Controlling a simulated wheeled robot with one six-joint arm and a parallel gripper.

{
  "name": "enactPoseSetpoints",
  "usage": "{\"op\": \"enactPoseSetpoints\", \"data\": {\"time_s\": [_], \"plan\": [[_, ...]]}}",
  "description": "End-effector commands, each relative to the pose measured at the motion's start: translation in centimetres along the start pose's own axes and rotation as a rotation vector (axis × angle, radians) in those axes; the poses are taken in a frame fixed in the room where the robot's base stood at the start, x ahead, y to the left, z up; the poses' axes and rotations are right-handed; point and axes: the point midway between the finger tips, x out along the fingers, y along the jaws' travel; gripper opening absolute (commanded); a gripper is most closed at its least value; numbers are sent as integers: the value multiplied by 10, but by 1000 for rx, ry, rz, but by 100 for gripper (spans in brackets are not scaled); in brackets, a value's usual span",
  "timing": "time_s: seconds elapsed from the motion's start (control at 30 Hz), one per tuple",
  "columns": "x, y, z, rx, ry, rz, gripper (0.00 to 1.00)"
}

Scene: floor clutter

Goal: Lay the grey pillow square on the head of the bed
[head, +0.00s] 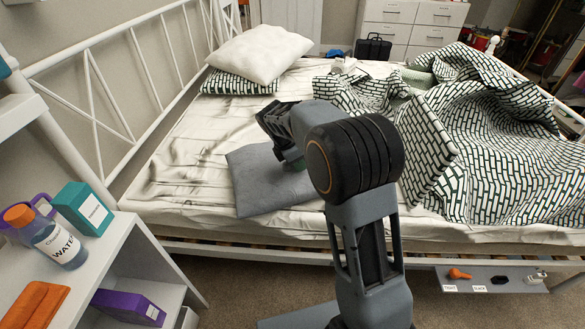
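The grey pillow (252,185) lies flat on the near part of the white bed sheet (185,165), away from the headboard. Its edges look turned relative to the headboard. The white metal headboard (92,85) runs along the left. A white pillow (262,52) rests on a black-and-white patterned pillow (235,86) at the far end of the headboard. My gripper (277,158) is over the grey pillow's far right part. My arm hides the pillow's right side. The fingertips are mostly hidden, so I cannot tell whether they hold it.
A patterned blanket (500,135) is bunched over the bed's right side. The sheet near the headboard's near end is clear. A white shelf unit (125,250) at front left holds a water bottle (50,240) and a teal box (83,208). A grey tray (490,280) sits low at the right.

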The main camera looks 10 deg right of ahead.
Motion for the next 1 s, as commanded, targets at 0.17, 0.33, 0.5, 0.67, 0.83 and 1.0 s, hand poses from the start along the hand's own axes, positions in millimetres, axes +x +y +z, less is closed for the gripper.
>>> {"op": "enactPoseSetpoints", "data": {"time_s": [0.17, 0.33, 0.5, 0.67, 0.83, 1.0], "plan": [[1, 0, 0, 0, 0, -1, 6], [1, 0, 0, 0, 0, -2, 0], [1, 0, 0, 0, 0, -2, 0], [1, 0, 0, 0, 0, -1, 0], [0, 0, 0, 1, 0, 0, 0], [-18, 0, 8, 1, 0, 2, 0]]}}
